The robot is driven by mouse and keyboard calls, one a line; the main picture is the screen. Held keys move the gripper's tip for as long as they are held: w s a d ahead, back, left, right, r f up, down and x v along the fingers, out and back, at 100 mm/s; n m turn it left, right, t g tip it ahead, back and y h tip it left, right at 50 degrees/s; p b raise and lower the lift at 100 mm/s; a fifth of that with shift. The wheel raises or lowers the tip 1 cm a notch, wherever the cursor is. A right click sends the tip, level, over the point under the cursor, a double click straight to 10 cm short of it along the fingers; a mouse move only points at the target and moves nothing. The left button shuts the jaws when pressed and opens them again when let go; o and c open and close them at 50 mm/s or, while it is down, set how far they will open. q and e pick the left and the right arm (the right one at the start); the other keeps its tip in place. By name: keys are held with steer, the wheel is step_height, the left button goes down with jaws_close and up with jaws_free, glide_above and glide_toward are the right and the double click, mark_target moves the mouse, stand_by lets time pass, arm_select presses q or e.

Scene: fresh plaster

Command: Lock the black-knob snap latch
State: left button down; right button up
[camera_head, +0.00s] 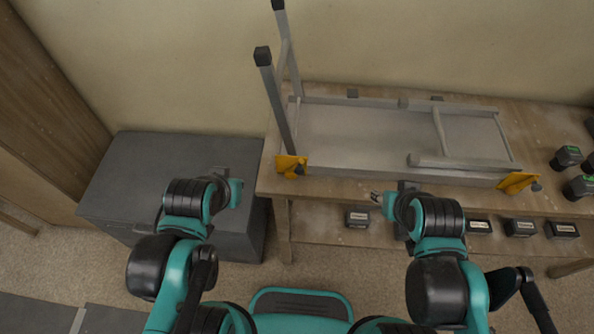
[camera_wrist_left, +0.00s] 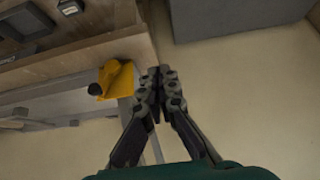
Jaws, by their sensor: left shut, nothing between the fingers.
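An upturned grey folding table (camera_head: 360,140) lies on the wooden workbench. Its left leg frame (camera_head: 277,100) stands raised; its right leg frame (camera_head: 450,162) lies folded. A yellow snap latch with a black knob (camera_head: 289,165) sits at the left front corner. A similar yellow latch (camera_head: 517,182) is at the right front corner. The left latch also shows in the left wrist view (camera_wrist_left: 117,81). My left gripper (camera_wrist_left: 161,76) is shut and empty, apart from this latch and to its right in that view. My right gripper (camera_head: 377,198) is in front of the bench edge; its finger gap is unclear.
A grey chest (camera_head: 150,175) stands left of the bench, below my left arm. Dark battery-like blocks (camera_head: 567,157) sit at the bench's right end. Several labelled dark boxes (camera_head: 357,217) stand on the lower shelf. A wall is close behind the bench.

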arm_select(q)
steer(key=w+d+r+m+g+p, duration=0.1)
steer(key=w+d+r+m+p, duration=0.2)
steer(key=r+m+p, duration=0.1)
steer(key=r+m+g+h+p, duration=0.15)
steer(key=m+g+p, duration=0.45)
steer(key=m+p, duration=0.65)
glide_above(296, 171)
steer(key=d+b, duration=0.2)
steer(key=d, duration=0.4)
steer(key=m, duration=0.2)
steer(key=shift+w+f+n, duration=0.15)
steer(key=shift+w+n, duration=0.05)
steer(key=shift+n, duration=0.05)
steer(key=f, duration=0.3)
steer(key=d+f+b, duration=0.1)
steer(key=f, duration=0.2)
steer(key=f+b, duration=0.1)
steer(key=f, duration=0.2)
steer(key=shift+d+f, duration=0.15)
steer(key=shift+f, duration=0.2)
steer(key=a, duration=0.4)
steer(key=shift+r, duration=0.3)
